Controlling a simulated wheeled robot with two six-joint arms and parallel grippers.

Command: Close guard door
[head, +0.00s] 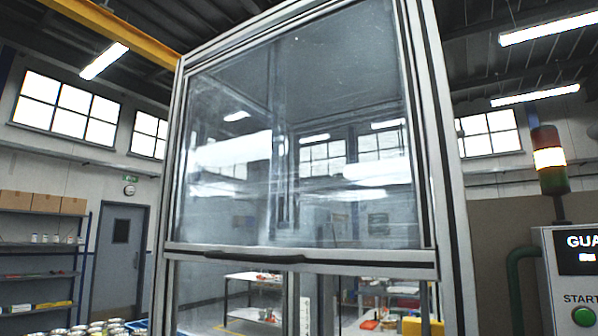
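The guard door (300,180) is a clear, scratched panel in a metal frame, in the middle of the head view. It sits raised in the upper part of the tall aluminium enclosure frame (455,190). A dark handle (240,256) runs along the door's bottom rail (370,257). Below the rail the enclosure front is open, and its lower part is out of the picture. Neither of my grippers shows in this view.
A control box (575,270) with a green start button (584,316) stands at the right, with a signal tower (550,160) beside it, its middle section lit. Shelves (40,245) and a grey door (121,245) are behind at the left.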

